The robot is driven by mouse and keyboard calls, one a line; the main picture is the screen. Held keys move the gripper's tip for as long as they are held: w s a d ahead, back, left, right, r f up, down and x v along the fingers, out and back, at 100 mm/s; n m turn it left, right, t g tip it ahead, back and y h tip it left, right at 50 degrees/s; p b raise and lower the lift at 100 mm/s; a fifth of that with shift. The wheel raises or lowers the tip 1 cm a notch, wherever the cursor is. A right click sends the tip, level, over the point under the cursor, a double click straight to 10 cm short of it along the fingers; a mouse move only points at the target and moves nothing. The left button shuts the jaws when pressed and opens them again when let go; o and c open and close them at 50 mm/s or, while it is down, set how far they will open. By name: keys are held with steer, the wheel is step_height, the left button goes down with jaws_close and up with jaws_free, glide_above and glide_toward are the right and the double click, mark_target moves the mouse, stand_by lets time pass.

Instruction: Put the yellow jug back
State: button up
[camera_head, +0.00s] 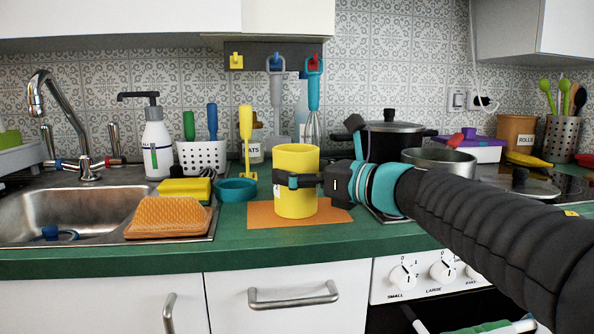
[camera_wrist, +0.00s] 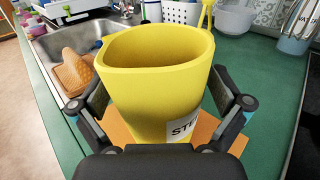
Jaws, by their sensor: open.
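The yellow jug (camera_head: 297,165) stands upright on an orange mat (camera_head: 262,217) on the green counter. My gripper (camera_head: 290,180) reaches in from the right, with its fingers around the jug at mid-height. In the wrist view the jug (camera_wrist: 155,80) fills the middle, open end up, with part of a white label showing. My gripper (camera_wrist: 160,108) is open, one finger on each side of the jug. Small gaps seem to show between the fingers and the jug's wall. The far side of the jug is hidden.
A teal bowl (camera_head: 236,190), an orange sponge-like block (camera_head: 168,216) and a yellow sponge (camera_head: 184,189) lie left of the jug by the sink (camera_head: 70,211). A steel pot (camera_head: 438,161) is on the right. Utensils hang from a rail (camera_head: 262,56) behind. The counter's front strip is clear.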

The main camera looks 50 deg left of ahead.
steer(key=shift+r, duration=0.2)
steer(key=d, duration=0.4)
steer(key=w+d+b, duration=0.1)
steer(key=d, duration=0.3)
steer(key=w+d, duration=0.1)
steer(key=d, duration=0.2)
steer(key=shift+w+d, duration=0.1)
steer(key=shift+d, duration=0.3)
